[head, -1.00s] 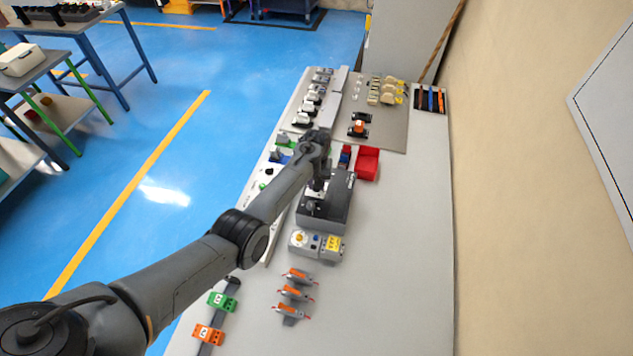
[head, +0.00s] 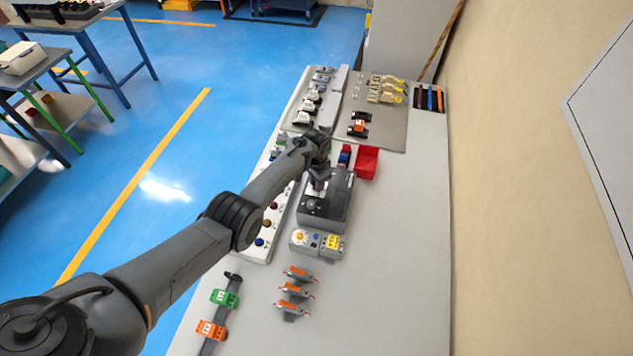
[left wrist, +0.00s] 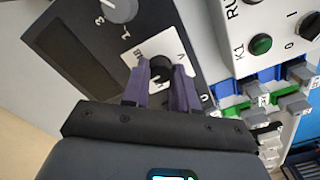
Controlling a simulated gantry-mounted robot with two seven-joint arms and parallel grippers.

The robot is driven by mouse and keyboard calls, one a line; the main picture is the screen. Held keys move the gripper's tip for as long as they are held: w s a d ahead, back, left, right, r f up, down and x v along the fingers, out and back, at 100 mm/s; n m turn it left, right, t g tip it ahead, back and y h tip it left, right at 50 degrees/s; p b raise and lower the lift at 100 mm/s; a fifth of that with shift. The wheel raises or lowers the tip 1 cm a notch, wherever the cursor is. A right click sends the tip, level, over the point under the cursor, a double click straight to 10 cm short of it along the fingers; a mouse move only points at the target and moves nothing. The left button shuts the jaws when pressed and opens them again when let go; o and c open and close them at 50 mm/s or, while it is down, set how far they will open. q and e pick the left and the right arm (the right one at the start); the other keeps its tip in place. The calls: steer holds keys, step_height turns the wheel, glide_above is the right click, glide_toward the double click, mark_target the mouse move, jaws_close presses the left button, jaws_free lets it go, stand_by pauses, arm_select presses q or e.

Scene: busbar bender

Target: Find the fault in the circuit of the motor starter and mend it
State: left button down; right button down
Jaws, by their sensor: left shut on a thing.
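A dark grey tester box (head: 338,206) stands on the bench in the middle. In the left wrist view its dark face (left wrist: 75,55) has a blank display, a grey knob (left wrist: 118,8) with numbers, and a white plate (left wrist: 143,50) with letters around a small black knob (left wrist: 160,66). My left gripper (left wrist: 160,82) has its purple fingers closed around this black knob. In the head view the left gripper (head: 318,182) is over the box. The starter panel (head: 262,222) lies left of it, partly behind my arm; its green K1 lamp (left wrist: 261,44) shows up close. My right gripper is not in view.
A grey and yellow unit (head: 317,243) and several orange-grey pieces (head: 291,289) lie nearer. A red bin (head: 367,163) stands behind the tester. Green (head: 224,298) and orange (head: 211,330) clips sit on a rail. The right bench side (head: 405,250) is clear.

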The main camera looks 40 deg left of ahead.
arm_select(q)
steer(key=shift+m, duration=0.6)
steer(key=c, duration=0.9)
jaws_free()
steer(key=shift+r, duration=0.1)
step_height(320, 180, up, 11)
steer(key=p, duration=0.3)
steer(key=shift+f+p, duration=0.2)
steer(key=shift+p, duration=0.1)
